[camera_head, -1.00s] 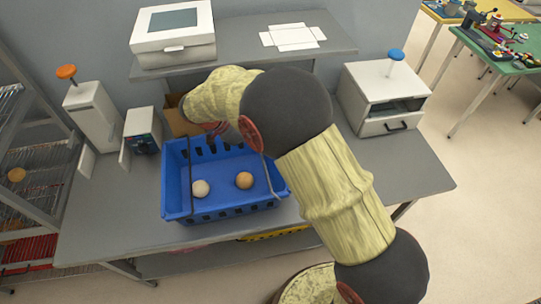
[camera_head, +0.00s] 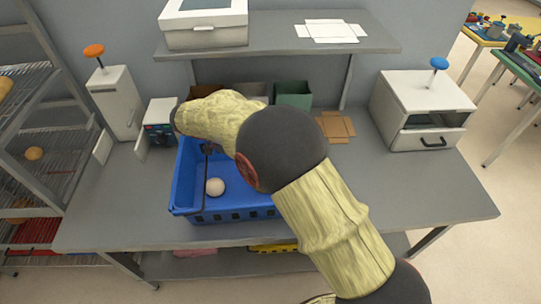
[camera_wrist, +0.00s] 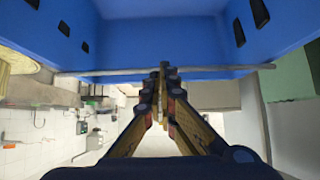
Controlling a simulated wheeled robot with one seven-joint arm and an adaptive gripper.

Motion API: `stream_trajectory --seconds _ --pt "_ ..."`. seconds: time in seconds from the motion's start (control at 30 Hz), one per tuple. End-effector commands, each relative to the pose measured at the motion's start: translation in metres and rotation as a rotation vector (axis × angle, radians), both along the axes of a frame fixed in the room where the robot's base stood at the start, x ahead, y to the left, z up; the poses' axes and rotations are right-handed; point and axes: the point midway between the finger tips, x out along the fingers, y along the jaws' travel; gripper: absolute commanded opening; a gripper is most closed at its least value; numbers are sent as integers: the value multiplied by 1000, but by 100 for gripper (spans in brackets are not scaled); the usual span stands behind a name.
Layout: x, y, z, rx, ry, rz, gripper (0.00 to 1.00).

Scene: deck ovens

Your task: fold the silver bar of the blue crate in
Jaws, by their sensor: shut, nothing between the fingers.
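The blue crate (camera_head: 180,194) stands on the grey bench. A thin bar (camera_head: 205,184) runs front to back over its left part in the head view; my arm covers the crate's right part. In the wrist view a silver bar (camera_wrist: 225,71) crosses in front of the blue crate wall (camera_wrist: 150,30). My gripper (camera_wrist: 163,70) is shut and empty, its fingertips at this bar near its middle; I cannot tell whether they touch it. In the head view my gripper is mostly hidden behind my arm.
A pale ball (camera_head: 215,187) lies in the crate. A white box with a blue knob (camera_head: 420,105) stands right, and a small dispenser (camera_head: 160,125) stands close left of the crate. A shelf (camera_head: 290,45) overhangs the back.

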Motion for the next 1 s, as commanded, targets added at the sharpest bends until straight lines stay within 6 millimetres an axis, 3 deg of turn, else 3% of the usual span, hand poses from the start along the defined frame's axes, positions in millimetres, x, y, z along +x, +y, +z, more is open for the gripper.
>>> stream_trajectory --seconds 0.37,1.0 --pt "0 5 -11 0 0 0 0" --pt "2 2 -5 1 -2 -1 0"
